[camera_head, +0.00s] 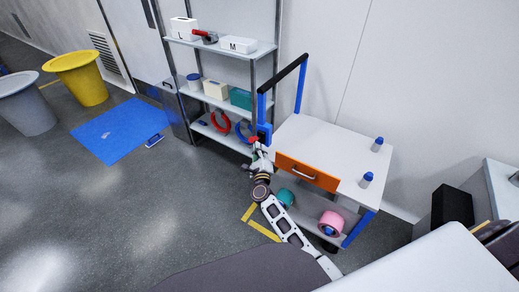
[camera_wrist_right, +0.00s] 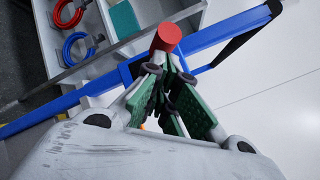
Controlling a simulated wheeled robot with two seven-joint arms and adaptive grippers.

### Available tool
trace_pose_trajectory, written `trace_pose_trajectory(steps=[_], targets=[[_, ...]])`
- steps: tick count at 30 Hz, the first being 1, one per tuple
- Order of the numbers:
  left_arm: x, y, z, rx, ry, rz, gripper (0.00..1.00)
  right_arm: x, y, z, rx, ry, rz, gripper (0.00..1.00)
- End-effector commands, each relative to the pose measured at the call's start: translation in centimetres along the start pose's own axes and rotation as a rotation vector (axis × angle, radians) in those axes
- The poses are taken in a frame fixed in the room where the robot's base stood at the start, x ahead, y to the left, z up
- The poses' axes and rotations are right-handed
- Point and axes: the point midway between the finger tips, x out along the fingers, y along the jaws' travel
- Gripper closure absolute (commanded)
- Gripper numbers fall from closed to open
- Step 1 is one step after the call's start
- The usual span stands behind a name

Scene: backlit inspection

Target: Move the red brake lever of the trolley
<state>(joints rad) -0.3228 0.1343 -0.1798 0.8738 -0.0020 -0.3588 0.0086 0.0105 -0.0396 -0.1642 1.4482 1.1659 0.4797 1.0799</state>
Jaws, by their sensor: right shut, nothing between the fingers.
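The trolley (camera_head: 335,148) has a white top, blue posts, a black push handle and an orange drawer. Its red brake lever (camera_head: 253,139) sticks out to the left of a blue block on the left post. In the right wrist view the lever's red round end (camera_wrist_right: 167,38) shows just beyond my fingertips. My right gripper (camera_head: 259,151) is at the lever, its green-padded fingers (camera_wrist_right: 165,66) closed together with nothing between them. Whether the fingertips touch the lever I cannot tell. My left gripper is out of view.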

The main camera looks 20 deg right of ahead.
Motion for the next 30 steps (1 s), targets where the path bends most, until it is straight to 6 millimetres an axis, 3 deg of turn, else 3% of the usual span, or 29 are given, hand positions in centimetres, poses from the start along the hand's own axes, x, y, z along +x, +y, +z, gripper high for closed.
trace_pose_trajectory(steps=[30], targets=[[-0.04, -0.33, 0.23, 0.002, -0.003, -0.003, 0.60, -0.52, -0.07, 0.05, 0.000, 0.000, 0.000, 1.00]])
